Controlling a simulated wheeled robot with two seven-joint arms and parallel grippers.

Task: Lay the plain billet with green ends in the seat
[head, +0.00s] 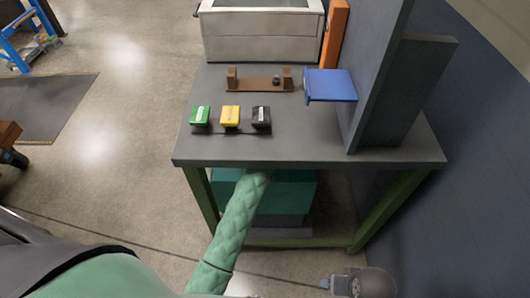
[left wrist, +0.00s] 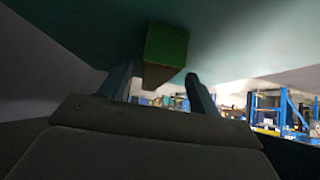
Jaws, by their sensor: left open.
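The billet (left wrist: 160,72) shows in the left wrist view as a squared brown wooden bar with a green end facing me. It lies between and ahead of the two fingers of my left gripper (left wrist: 160,90), which are open, with a gap visible beside it. Its far end is hidden. In the head view the left arm runs under the table's front edge, so gripper and billet are hidden there. The seat (head: 258,85), a brown wooden cradle with two raised ends, stands on the table. A small dark piece is at its right end.
Green (head: 200,116), yellow (head: 230,117) and black (head: 262,117) blocks stand in front of the seat on the grey table (head: 310,150). A blue tray (head: 331,86) is right of it, a pale bin (head: 262,35) behind. A teal crate (head: 292,195) is under the table.

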